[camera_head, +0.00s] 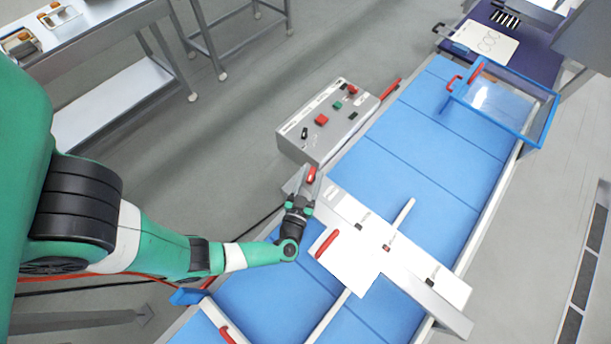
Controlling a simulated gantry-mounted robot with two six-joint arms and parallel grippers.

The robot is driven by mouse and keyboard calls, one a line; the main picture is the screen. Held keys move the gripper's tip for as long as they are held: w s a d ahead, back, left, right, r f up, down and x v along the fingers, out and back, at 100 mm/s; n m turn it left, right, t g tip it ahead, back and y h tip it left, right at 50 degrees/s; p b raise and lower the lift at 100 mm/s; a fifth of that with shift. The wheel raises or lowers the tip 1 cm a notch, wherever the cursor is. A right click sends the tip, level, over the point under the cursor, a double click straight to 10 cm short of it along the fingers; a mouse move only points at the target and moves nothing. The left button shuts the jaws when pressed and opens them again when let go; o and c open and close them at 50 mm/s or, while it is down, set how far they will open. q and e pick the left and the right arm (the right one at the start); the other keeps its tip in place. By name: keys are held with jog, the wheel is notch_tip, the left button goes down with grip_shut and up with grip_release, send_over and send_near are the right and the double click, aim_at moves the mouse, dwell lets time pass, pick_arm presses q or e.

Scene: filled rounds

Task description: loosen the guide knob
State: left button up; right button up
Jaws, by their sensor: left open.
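My left gripper (309,184) is open, with its two fingers pointing away from me at the near edge of the blue conveyor. A small red knob (312,174) shows at its fingertips, and the fingers seem to be on either side of it. Whether they touch it I cannot tell. This knob sits at the end of a white guide plate (345,212) that crosses the conveyor; it looks like the guide knob. A red handle (327,243) lies on a white panel beside the plate. My right gripper is not in view.
A grey control box (327,121) with red, green and black controls stands just beyond the gripper. The blue conveyor (420,135) is bare beyond the guide. A clear blue-framed guard (505,104) covers its far part. A bench (95,25) stands at upper left.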

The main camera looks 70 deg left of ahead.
pick_arm(q)
jog(key=v, duration=1)
jog(key=shift+s+d, duration=0.3)
jog(key=shift+r, duration=0.1)
